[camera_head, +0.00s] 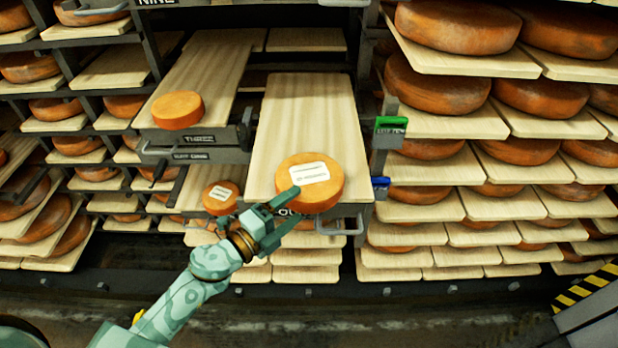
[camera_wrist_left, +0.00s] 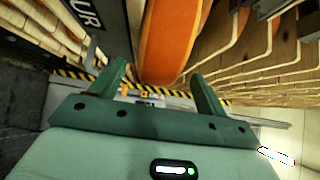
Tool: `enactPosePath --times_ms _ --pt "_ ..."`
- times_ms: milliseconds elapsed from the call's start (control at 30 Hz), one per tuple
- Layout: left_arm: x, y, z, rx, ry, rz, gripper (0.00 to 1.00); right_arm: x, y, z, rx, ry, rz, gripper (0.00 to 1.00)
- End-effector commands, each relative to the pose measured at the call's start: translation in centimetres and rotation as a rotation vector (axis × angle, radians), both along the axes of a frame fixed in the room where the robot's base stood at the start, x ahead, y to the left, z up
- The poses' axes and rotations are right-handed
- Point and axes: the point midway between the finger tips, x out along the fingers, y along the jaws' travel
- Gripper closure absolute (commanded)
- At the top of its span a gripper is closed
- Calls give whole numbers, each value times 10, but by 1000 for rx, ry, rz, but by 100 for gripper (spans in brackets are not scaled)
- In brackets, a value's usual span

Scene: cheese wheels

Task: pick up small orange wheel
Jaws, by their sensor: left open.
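My left gripper (camera_head: 294,203) is open in front of the near edge of the board marked FOUR (camera_head: 310,115). An orange wheel with a white label (camera_head: 325,195) lies flat at that board's near end, right by the fingertips. In the left wrist view, the gripper (camera_wrist_left: 160,72) is open and empty, and the wheel's orange side (camera_wrist_left: 170,40) shows beyond the gap between the fingers. I cannot tell whether they touch. A smaller labelled orange wheel (camera_head: 217,205) sits lower left, and an unlabelled one (camera_head: 178,110) sits on the board marked THREE (camera_head: 215,80). My right gripper is not in view.
Racks of large cheese wheels (camera_head: 458,25) on boards stand at the right, and more racks are at the left. A green tag (camera_head: 391,124) and a blue tag (camera_head: 381,182) stick out right of the FOUR board. The floor in front is clear.

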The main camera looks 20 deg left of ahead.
Motion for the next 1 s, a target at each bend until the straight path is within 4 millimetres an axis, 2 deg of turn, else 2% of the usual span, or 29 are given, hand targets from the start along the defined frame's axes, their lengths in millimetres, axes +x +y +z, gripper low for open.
enactPosePath --times_ms 100,200,467,733,1000 --pt "18 -12 1 -2 -3 2 25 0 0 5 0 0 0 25" --pt "27 -17 0 -2 -1 2 25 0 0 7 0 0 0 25" --pt "29 -19 -2 0 0 1 25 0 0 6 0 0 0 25" --pt "29 -19 -1 -1 -1 1 100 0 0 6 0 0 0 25" --pt "30 -19 2 -1 -6 1 100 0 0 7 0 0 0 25"
